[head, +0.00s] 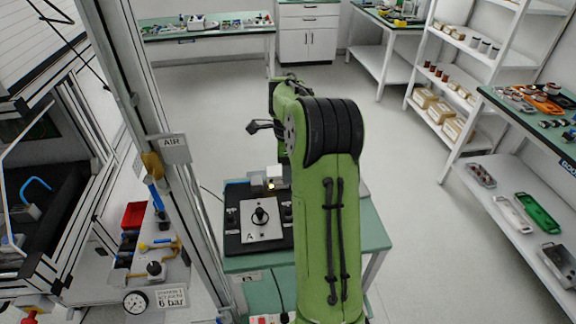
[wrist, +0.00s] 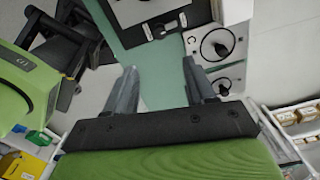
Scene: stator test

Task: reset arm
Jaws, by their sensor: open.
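My green arm (head: 328,210) rises in the middle of the head view and bends at a black-ribbed joint, reaching away over a small green-topped table (head: 372,232). My gripper (wrist: 160,70) shows in the wrist view with its two grey fingers apart and nothing between them. In the head view a dark end part of my arm shows left of the joint; the fingers are hard to make out there. The gripper appears to be above the small table, clear of it.
On the small table, a black fixture (head: 236,243) bears a plate marked A. A metal post with an AIR box (head: 174,149) and a framed enclosure stand left. A white shelf rack (head: 462,75) and a side bench (head: 540,110) stand right. The floor (head: 420,220) between is clear.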

